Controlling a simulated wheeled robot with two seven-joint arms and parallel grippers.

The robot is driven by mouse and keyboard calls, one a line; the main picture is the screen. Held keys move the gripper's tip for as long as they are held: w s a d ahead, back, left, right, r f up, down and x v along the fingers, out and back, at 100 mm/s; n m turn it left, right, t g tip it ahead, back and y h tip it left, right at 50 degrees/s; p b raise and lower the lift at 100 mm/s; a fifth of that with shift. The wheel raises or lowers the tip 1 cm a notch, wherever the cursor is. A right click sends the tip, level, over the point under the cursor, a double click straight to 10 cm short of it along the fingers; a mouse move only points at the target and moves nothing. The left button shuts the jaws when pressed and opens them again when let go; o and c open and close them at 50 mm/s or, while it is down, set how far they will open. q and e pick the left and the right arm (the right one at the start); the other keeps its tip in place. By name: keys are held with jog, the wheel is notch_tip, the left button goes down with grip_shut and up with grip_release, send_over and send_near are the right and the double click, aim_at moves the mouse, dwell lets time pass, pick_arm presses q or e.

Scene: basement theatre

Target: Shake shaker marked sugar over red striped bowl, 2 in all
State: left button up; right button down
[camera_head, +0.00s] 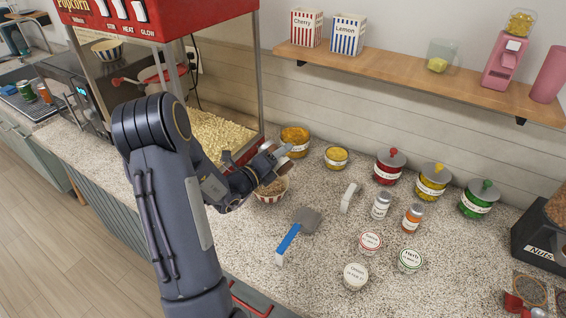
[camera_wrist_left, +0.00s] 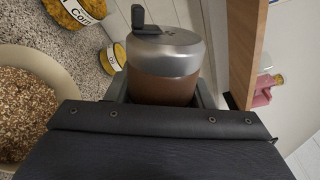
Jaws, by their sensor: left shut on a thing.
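The red striped bowl (camera_head: 271,196) stands on the speckled counter beneath my left gripper and is filled with brown bits. It also shows at the left of the left wrist view (camera_wrist_left: 40,70). My left gripper (camera_head: 272,163) is shut on a brown container with a silver lid and a black knob (camera_wrist_left: 165,55), held above the bowl. Two small shakers, one white (camera_head: 381,206) and one orange (camera_head: 413,218), stand upright on the counter. My right gripper is not in view.
A popcorn machine (camera_head: 225,130) stands just left of the bowl. Jars with red (camera_head: 389,167), yellow (camera_head: 432,182) and green (camera_head: 478,200) contents line the wall. A blue-handled scoop (camera_head: 290,240) lies in front. A wooden shelf (camera_head: 420,80) runs above.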

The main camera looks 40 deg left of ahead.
aim_at(274, 145)
pick_arm(q)
jog(key=m+b, duration=0.1)
jog(key=m, duration=0.1)
jog(key=a+m+b, duration=0.1)
jog(key=m, duration=0.1)
jog(key=shift+w+a+r, duration=0.1)
jog(key=shift+a+r, duration=0.1)
jog(key=r+m+b, duration=0.1)
jog(key=m, duration=0.1)
jog(key=a+r+m+b, duration=0.1)
jog(key=m+b, duration=0.1)
jog(key=shift+r+m, duration=0.15)
jog(key=shift+m, duration=0.15)
jog(key=shift+w+a+r+m+b, duration=0.15)
jog(key=shift+r+m+b, duration=0.3)
jog(key=shift+m, duration=0.25)
jog(key=shift+s+a+r+m+b, duration=0.1)
jog(key=shift+r+m+b, duration=0.2)
jog(key=shift+m+b, duration=0.35)
jog(key=shift+w+a+r+m+b, duration=0.15)
jog(key=shift+r+m+b, duration=0.25)
jog(key=shift+m, duration=0.35)
